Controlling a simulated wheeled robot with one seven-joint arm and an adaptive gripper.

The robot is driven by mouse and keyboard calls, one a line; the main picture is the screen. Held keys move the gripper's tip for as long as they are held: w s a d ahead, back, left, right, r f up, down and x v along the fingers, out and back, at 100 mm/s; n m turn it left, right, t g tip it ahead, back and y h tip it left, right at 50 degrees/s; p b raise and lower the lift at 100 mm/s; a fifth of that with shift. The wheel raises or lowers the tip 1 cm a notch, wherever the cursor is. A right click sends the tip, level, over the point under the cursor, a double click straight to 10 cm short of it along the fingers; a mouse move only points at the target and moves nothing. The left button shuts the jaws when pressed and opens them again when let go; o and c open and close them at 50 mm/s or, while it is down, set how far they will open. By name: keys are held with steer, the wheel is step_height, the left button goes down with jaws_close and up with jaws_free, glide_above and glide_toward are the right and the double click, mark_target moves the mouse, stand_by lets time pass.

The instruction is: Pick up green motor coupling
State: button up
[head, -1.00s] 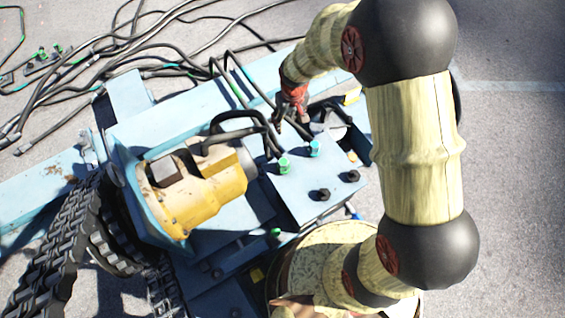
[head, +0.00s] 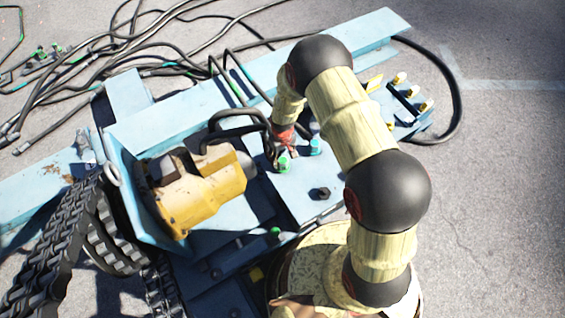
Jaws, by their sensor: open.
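The green motor coupling (head: 284,165) stands upright on the light blue plate (head: 293,195) beside the yellow motor (head: 205,187). My gripper (head: 283,152), red at its wrist with dark fingers, points down just above and around the top of the green coupling. It is open; whether a finger touches the coupling is too small to tell. A blue coupling (head: 315,147) stands on the same plate just right of my gripper.
A black fitting (head: 321,194) stands on the plate in front. Black hoses (head: 228,118) loop close to my gripper on the left. Yellow-capped fittings (head: 412,91) lie at the right, past my arm. Another small green fitting (head: 275,231) is nearer the front. Open pavement (head: 500,200) lies to the right.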

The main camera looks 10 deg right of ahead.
mark_target(283, 159)
step_height(283, 159, down, 4)
steer(key=shift+r+b, duration=0.1)
steer(key=shift+b, duration=0.55)
steer(key=c, duration=0.3)
steer(key=c, duration=1.1)
steer(key=shift+r, duration=0.1)
